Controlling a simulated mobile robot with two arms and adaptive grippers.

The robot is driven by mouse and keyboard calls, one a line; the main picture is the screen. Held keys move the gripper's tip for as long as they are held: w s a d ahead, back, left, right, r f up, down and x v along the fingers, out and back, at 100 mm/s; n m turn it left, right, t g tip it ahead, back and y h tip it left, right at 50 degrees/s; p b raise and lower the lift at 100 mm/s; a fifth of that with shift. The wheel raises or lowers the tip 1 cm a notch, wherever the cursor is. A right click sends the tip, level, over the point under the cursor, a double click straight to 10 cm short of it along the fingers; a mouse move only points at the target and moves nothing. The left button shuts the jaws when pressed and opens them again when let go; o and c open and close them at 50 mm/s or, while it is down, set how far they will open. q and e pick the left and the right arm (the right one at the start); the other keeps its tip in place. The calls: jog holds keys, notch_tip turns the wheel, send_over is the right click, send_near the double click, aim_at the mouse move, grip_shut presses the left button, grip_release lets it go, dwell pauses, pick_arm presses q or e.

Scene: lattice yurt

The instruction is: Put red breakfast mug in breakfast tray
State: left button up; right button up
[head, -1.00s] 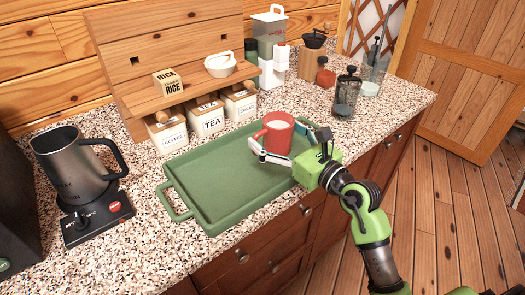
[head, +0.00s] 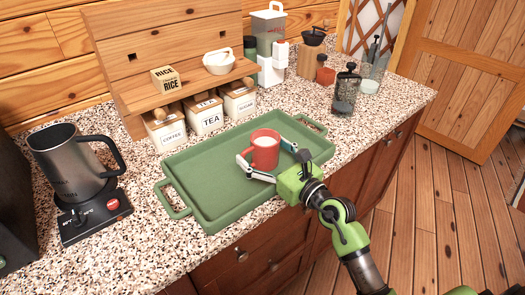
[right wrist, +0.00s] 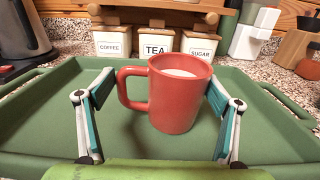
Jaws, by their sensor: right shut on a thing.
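The red breakfast mug (head: 264,152) is upright over the floor of the green breakfast tray (head: 205,190), toward its right part. It looks low, at or very near the tray floor; I cannot tell whether it touches. My right gripper (head: 262,157) is shut on the mug from the front right, one finger on each side. In the right wrist view the mug (right wrist: 180,95) stands between the fingers, its handle toward the left finger, with a pale inside showing. My left gripper is not in view.
Coffee, tea and sugar canisters (head: 208,118) stand behind the tray under a wooden shelf (head: 170,60). A metal pitcher (head: 72,160) on a black base is at left. A dark-lidded jar (head: 346,92) stands at back right. The tray's left part is empty.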

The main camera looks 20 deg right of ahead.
jog(key=o, duration=1.3)
jog(key=shift+r, duration=0.2)
jog(key=b+v, duration=0.2)
jog(key=v, duration=0.9)
jog(key=shift+f, duration=0.15)
jog(key=shift+s+d, duration=0.15)
jog(key=shift+s, duration=0.4)
